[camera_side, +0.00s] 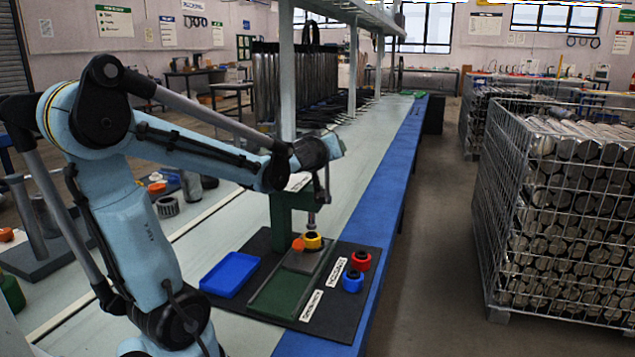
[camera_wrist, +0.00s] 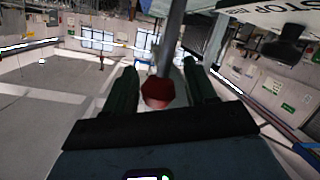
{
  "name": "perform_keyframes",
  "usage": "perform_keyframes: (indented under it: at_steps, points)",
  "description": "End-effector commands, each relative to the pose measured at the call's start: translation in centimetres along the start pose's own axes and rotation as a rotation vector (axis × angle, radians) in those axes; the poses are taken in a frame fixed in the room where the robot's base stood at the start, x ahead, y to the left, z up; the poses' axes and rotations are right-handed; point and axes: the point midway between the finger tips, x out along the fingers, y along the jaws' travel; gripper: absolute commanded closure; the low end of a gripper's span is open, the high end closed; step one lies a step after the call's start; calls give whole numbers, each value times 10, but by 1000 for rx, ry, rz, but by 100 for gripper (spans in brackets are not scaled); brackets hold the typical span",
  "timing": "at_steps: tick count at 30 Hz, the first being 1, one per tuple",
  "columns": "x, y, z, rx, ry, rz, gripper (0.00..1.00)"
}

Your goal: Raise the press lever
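The press has a green column (camera_side: 283,212) and stands on the dark mat at the bench. Its slim grey lever rod (camera_wrist: 172,40) shows in the wrist view, ending in a dark red knob (camera_wrist: 158,93). My gripper (camera_wrist: 160,72) has its two dark fingers on either side of the knob, with visible gaps, so it looks open around it. In the side view my wrist is at the press top, and the fingers and knob are hard to make out.
A green fixture tray (camera_side: 262,303) extends in front of the press. A blue tray (camera_side: 230,274) lies left of it. A red ring (camera_side: 361,260) and a blue ring (camera_side: 352,281) sit at right near labels. A wire cage (camera_side: 487,215) of metal cylinders stands across the aisle.

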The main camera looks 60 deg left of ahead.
Motion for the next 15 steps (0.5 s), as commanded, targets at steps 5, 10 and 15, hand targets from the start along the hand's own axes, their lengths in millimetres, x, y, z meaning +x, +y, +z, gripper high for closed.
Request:
perform_keyframes:
  at_steps: [5,10,15]
  points:
    - [0,0,1,-1,-2,0,44]
    - [-7,1,1,0,-3,1,44]
    - [-24,0,2,-1,-3,0,44]
